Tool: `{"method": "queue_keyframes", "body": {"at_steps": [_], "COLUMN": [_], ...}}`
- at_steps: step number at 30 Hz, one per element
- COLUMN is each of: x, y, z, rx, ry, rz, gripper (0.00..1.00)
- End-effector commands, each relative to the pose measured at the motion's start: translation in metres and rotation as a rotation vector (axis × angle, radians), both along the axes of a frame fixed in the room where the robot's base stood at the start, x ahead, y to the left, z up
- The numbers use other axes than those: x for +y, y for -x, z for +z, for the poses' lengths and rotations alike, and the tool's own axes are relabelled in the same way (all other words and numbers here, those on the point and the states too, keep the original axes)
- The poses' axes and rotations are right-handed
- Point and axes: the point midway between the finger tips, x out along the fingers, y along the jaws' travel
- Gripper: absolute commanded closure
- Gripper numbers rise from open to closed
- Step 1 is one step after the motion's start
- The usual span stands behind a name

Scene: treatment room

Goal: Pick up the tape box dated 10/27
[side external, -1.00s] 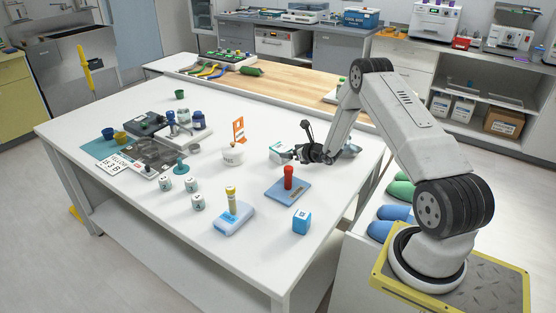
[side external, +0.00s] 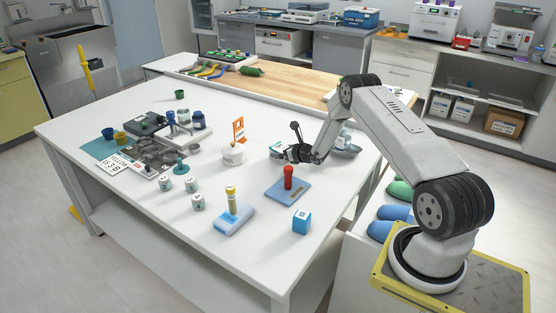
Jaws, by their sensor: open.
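A small white and teal box (side external: 277,146) stands on the white table, largely hidden behind my gripper (side external: 279,154). The gripper is open, low over the table, with its fingers pointing left at the box. I cannot tell whether the fingers are around the box or just in front of it. A blue box (side external: 301,222) with a white label stands near the front right edge. No date is legible on either box, so I cannot tell which one is dated 10/27.
A blue plate with a red peg (side external: 279,191) lies just in front of my gripper. A white tub with an orange sign (side external: 233,155) stands to its left, and a grey dish (side external: 346,151) to its right. Several white cubes (side external: 191,185) stand farther left on the table (side external: 140,228).

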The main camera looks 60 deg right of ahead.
Motion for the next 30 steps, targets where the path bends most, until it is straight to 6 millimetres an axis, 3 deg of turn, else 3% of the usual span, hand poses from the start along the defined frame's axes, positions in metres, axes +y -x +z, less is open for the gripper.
{"method": "queue_keyframes", "body": {"at_steps": [7,8,15,30], "x": [-0.0001,-0.0001,-0.0002,-0.0005], "y": [0.0003,0.0003,0.0004,-0.0002], "z": [0.0000,0.0000,0.0000,0.0082], "rx": [0.000,0.000,0.000,-0.001], "ry": [0.000,0.000,0.000,0.001], "rz": [0.000,0.000,-0.001,-0.001], "gripper": [0.00,0.06,0.80,0.80]}}
